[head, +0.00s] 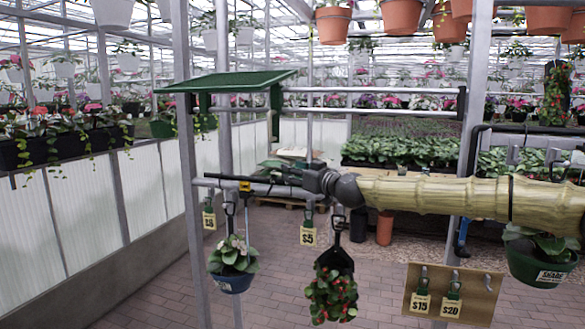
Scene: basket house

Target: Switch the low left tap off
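A low horizontal grey rail (275,190) crosses the rack at mid-height. On its left part sits a small yellow-and-black fitting (245,186). It may be the low left tap, but it is too small to tell its handle position. My gripper (240,180) appears as a thin dark shape pointing left from the grey wrist joint, seen nearly edge-on. It overlaps the rail and fitting in the picture. I cannot tell whether it touches them, or whether its fingers are open or shut.
A white-flowered basket (232,265) and a red-flowered one (331,292) hang below the rail. Price tags (308,236) hang there too. A green plant pot (541,262) hangs at the right, near a tag board (452,291). A green canopy (228,82) tops the rack. Brick floor lies open at left.

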